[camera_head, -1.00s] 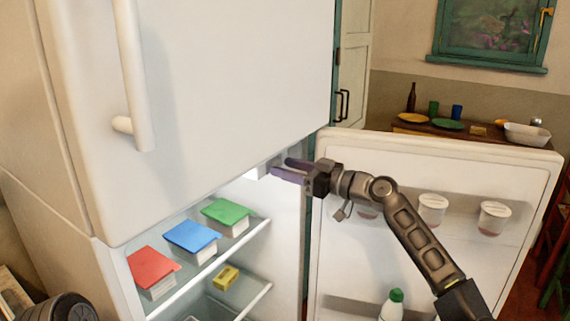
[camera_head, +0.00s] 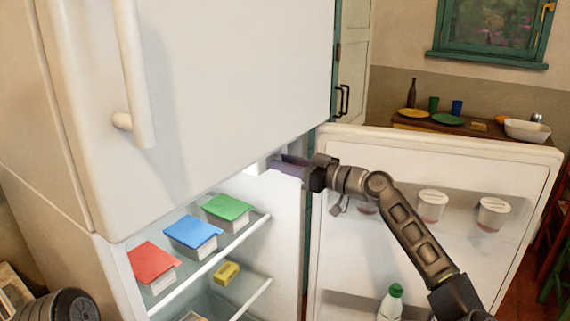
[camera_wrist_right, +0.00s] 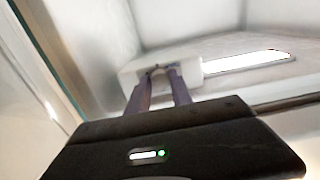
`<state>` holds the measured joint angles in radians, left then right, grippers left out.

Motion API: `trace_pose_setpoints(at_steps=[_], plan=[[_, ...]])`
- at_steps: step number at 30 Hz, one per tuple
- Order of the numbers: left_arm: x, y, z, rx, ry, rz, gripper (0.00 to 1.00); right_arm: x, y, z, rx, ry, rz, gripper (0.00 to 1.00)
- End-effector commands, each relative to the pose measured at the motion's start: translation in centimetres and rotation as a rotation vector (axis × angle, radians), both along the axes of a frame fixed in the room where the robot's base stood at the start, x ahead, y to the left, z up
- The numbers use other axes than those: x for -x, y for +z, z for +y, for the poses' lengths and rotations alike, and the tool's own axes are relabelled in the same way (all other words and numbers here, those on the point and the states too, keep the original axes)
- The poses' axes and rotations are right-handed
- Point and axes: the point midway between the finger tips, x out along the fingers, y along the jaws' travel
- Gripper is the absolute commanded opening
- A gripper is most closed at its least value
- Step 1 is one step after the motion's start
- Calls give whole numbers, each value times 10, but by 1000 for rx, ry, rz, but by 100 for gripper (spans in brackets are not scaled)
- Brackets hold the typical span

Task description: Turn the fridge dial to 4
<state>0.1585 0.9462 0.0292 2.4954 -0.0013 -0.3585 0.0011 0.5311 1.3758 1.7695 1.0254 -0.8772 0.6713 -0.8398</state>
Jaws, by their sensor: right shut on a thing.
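The fridge dial (camera_wrist_right: 158,71) is a small pale knob on the white control box (camera_wrist_right: 135,72) under the fridge compartment's ceiling. In the head view the box (camera_head: 259,165) shows just below the freezer door's lower edge, and the dial is hidden. My right gripper (camera_head: 279,163) reaches in from the right at the box. In the right wrist view the two purple fingers of my right gripper (camera_wrist_right: 158,78) stand on either side of the dial, shut on it. The number the dial points to cannot be read. My left gripper is not in view.
The freezer door (camera_head: 220,80) is close above the gripper. Red, blue and green lidded boxes (camera_head: 192,232) stand on the shelf below. A lit lamp (camera_wrist_right: 245,61) adjoins the control box.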

Motion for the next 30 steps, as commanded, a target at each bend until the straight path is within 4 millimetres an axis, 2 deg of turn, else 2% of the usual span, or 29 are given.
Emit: trace_pose_setpoints(at_steps=[9,21,29,30], plan=[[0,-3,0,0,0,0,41,0,0,-1,-14,-2,17,0],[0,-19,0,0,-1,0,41,0,1,0,-213,-2,290,0],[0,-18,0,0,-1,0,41,0,2,0,-222,-1,301,0],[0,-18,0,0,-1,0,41,0,2,0,-222,-1,300,27]])
